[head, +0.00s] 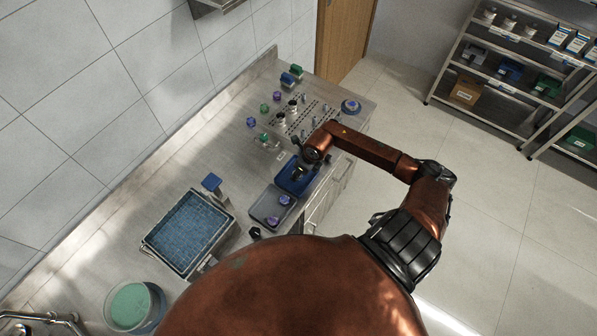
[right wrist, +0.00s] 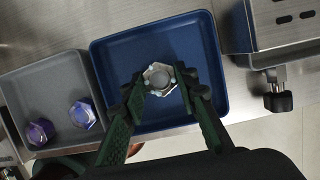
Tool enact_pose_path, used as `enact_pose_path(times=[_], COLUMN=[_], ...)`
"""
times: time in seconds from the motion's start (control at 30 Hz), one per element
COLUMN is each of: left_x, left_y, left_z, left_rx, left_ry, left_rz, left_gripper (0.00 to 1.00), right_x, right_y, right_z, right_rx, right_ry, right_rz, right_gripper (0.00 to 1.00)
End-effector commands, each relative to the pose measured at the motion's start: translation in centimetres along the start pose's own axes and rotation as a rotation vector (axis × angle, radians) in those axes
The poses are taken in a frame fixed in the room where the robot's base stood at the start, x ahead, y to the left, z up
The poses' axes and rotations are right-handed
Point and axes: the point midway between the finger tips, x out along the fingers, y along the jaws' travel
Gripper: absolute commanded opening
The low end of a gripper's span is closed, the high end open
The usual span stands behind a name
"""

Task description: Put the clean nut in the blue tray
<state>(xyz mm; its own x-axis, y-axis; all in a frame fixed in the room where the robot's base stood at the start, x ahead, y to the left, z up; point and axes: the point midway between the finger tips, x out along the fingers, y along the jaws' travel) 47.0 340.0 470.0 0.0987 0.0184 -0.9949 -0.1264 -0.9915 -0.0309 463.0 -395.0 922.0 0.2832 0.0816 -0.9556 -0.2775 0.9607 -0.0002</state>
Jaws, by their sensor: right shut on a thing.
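The clean nut (right wrist: 159,78) is a bare metal hexagon in the right wrist view. My right gripper (right wrist: 160,88) is shut on it, with one green finger on each side. The nut is over the blue tray (right wrist: 112,54); I cannot tell whether it touches the tray floor. No other thing shows in the visible part of the tray. In the head view the blue tray (head: 284,182) lies under my right gripper (head: 299,172), which partly covers it. My left gripper is not in view.
A grey tray (right wrist: 41,80) beside the blue one holds two purple-stained nuts (right wrist: 83,114). A perforated metal rack (head: 308,118) stands on the other side. A blue-mesh basin (head: 190,232) and a bowl of green liquid (head: 131,305) are farther along the bench.

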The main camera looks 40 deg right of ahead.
Motion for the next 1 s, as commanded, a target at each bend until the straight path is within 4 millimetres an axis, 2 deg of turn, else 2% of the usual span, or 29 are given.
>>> enact_pose_path(times=[0.33,0.37,0.6,0.87,1.0], left_x=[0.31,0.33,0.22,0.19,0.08], left_y=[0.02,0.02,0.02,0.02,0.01], left_z=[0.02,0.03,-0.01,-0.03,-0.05], left_rx=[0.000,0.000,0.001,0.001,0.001], left_ry=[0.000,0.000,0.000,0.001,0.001], left_rz=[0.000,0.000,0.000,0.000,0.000], left_gripper=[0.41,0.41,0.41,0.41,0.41], right_x=[0.46,0.49,0.38,0.34,-0.34], right_y=[0.03,0.04,0.05,0.06,-0.05], right_z=[-0.15,-0.18,-0.14,-0.12,-0.03], right_rx=[-0.001,-0.001,-0.001,0.000,-0.002], right_ry=[0.000,0.000,0.000,0.000,-0.001], right_rz=[0.000,0.000,0.001,0.001,-0.001], right_gripper=[0.00,0.28,0.45,0.45,0.45])
